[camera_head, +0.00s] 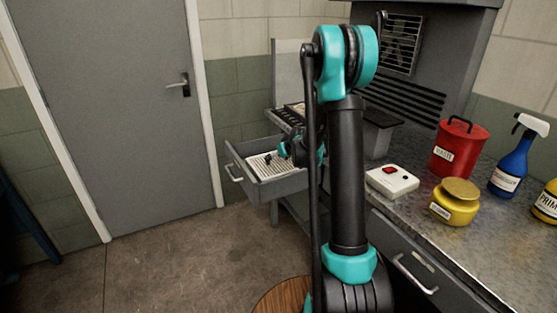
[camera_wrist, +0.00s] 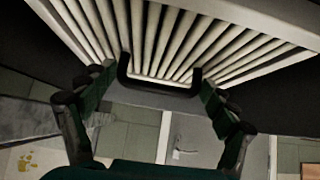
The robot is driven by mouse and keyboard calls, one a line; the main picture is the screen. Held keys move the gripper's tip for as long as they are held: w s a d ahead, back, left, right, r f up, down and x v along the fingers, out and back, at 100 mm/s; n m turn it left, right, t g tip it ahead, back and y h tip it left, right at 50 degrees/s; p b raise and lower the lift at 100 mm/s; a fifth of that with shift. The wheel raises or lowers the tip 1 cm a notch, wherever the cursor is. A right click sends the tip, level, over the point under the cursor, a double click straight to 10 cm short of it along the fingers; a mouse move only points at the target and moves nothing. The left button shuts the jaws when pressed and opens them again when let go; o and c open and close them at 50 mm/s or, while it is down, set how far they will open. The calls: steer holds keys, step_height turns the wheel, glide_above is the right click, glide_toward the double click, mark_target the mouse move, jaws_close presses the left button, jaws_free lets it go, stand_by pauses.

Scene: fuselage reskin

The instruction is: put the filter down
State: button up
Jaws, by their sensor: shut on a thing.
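The filter (camera_wrist: 225,45) is a pale pleated panel in a light frame, with a black handle (camera_wrist: 160,83). It fills the top of the wrist view. My gripper (camera_wrist: 158,82) has its two fingers at either side of the handle and is shut on it. In the head view the white filter (camera_head: 262,168) shows within the outline of an open grey drawer (camera_head: 282,187), with my gripper (camera_head: 272,157) at its right side. I cannot tell whether the filter rests on the drawer floor. My arm hides part of the drawer's right side.
A metal bench (camera_head: 480,245) at right holds a white box with a red button (camera_head: 392,181), a yellow pot (camera_head: 455,203), a red can (camera_head: 458,149) and a blue spray bottle (camera_head: 511,166). A grey door (camera_head: 110,110) stands at left. The floor before it is clear.

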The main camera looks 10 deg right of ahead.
steer(key=shift+a+f, duration=0.25)
steer(key=shift+f, duration=0.15)
steer(key=shift+d, duration=0.1)
steer(key=o, duration=1.3)
steer(key=shift+r, duration=0.1)
steer(key=v, duration=1.2)
steer(key=s+f+m+g+h, duration=0.1)
steer(key=s+f, duration=0.1)
steer(key=s, duration=0.9)
steer(key=s+f+m+g+h, duration=0.1)
steer(key=s+f+g, duration=0.1)
steer(key=s, duration=0.9)
steer(key=s+f+m+g, duration=0.1)
steer(key=s+f, duration=0.3)
steer(key=s, duration=0.7)
steer(key=shift+s+m+h, duration=0.3)
steer(key=shift+h, duration=0.1)
steer(key=shift+r, duration=0.1)
